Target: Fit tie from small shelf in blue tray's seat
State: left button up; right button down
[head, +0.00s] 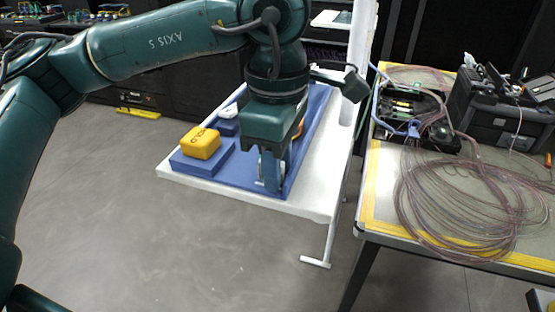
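The blue tray (215,187) lies on a small white table or shelf (315,190). A yellow block (201,143) with dark markings sits on a raised blue block at the tray's near left. A white piece (228,111) sits farther back, and an orange piece (300,128) shows partly behind my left gripper. My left gripper (272,185) points down over the near right part of the tray, its fingers close to the tray surface. I cannot tell whether it holds anything. I cannot make out the tie or the seat for sure. My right gripper is not in view.
A white post (360,45) rises at the table's right side. To the right, a workbench (385,200) carries coiled fibre cables (465,195), a black splicing device (410,115) and a black case (500,105).

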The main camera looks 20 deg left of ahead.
pick_arm(q)
jog(key=shift+o, duration=0.3)
jog(key=shift+r+p, duration=0.3)
jog(key=shift+r, duration=0.1)
notch_tip(320, 180, up, 12)
jog(key=shift+f, duration=0.2)
